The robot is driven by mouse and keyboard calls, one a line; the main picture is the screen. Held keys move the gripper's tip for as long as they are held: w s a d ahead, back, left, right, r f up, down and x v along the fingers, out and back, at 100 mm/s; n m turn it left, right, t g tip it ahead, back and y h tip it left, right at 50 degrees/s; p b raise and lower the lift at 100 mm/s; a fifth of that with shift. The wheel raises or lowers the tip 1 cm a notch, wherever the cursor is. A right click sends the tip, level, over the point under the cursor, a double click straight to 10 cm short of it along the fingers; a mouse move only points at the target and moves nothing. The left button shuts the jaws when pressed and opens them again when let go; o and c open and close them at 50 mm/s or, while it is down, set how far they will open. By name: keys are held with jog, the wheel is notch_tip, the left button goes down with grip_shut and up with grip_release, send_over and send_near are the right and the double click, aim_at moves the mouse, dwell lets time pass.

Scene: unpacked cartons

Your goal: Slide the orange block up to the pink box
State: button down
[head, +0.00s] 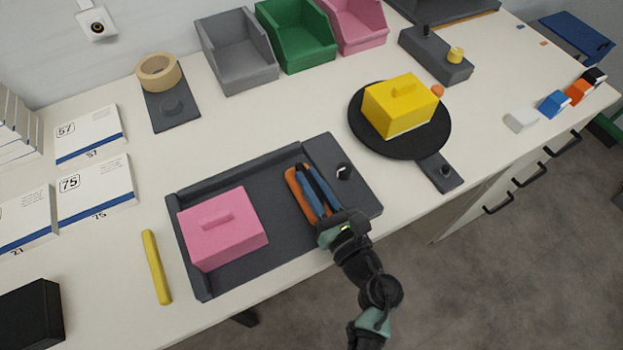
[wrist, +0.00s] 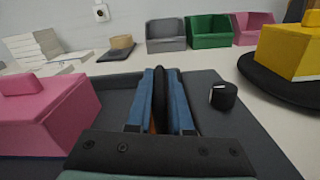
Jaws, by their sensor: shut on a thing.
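The orange block (head: 303,203) stands in the right part of a dark grey tray (head: 262,178), mostly covered by my gripper. My gripper (head: 312,188) is shut on it, its blue fingers either side of a black upright part. In the wrist view a sliver of orange (wrist: 152,127) shows beside the fingers (wrist: 161,95). The pink box (head: 222,243), with a pink handle on top, sits at the tray's left end; it also shows at the left of the wrist view (wrist: 45,118). Bare tray floor separates block and box.
The tray has raised walls and a panel with a black knob (head: 343,172) at its right. A yellow box (head: 398,108) stands on a black round plate (head: 432,140) to the right. A yellow stick (head: 156,267) lies left of the tray.

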jog(key=shift+d, duration=0.1)
jog(key=s+a, duration=0.1)
jog(key=a, duration=0.1)
jog(key=s+a, duration=0.3)
jog(key=a, duration=0.2)
jog(key=shift+s+a, duration=0.1)
jog(key=shift+s, duration=0.15)
jog(key=c, duration=0.9)
grip_release()
jog(key=shift+o, duration=0.3)
